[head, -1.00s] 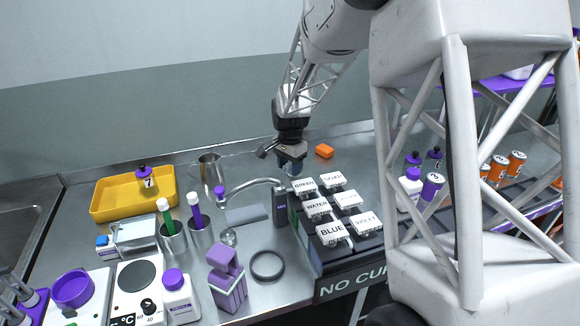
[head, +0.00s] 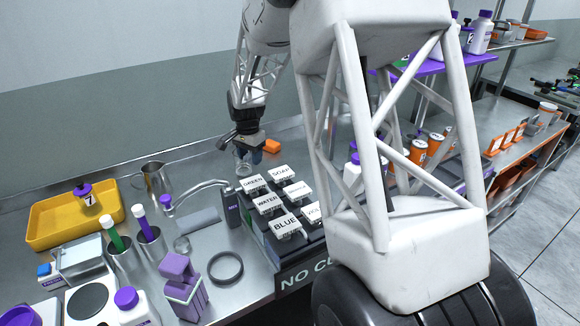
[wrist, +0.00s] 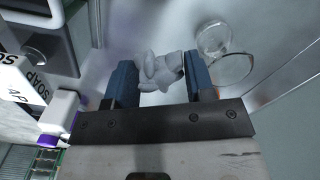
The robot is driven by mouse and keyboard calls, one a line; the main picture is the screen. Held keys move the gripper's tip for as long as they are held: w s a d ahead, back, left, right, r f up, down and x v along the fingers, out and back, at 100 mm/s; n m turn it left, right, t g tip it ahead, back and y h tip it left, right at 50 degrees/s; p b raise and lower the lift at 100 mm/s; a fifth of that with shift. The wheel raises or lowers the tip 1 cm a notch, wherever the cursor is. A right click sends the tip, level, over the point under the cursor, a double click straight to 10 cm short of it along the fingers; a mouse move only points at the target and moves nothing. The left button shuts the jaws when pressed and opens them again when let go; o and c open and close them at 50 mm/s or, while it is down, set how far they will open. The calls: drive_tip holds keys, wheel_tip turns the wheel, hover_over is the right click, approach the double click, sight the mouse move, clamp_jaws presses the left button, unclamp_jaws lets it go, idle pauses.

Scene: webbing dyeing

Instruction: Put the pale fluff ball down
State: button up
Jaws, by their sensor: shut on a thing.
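The pale fluff ball (wrist: 160,72) shows in the wrist view as a crumpled whitish lump between the two blue fingers. My gripper (wrist: 156,80) is shut on it. In the head view my gripper (head: 251,157) is low over the back of the steel counter, behind the labelled key panel. The fluff ball is hidden or too small to make out there. The wrist view does not make clear whether it touches the counter.
A clear glass vessel (wrist: 213,40) stands close beside the fingers. An orange block (head: 271,146) lies just right of my gripper. The key panel (head: 262,228) is in front. A metal jug (head: 158,178) and yellow tray (head: 75,215) stand left.

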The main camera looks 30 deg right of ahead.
drive_tip(key=m, duration=0.1)
hover_over(293, 165)
drive_tip(key=shift+s, duration=0.15)
drive_tip(key=shift+f, duration=3.1)
drive_tip(key=shift+f, duration=0.1)
drive_tip(key=shift+f, duration=1.75)
drive_tip(key=shift+f, duration=0.15)
drive_tip(key=o, duration=0.9)
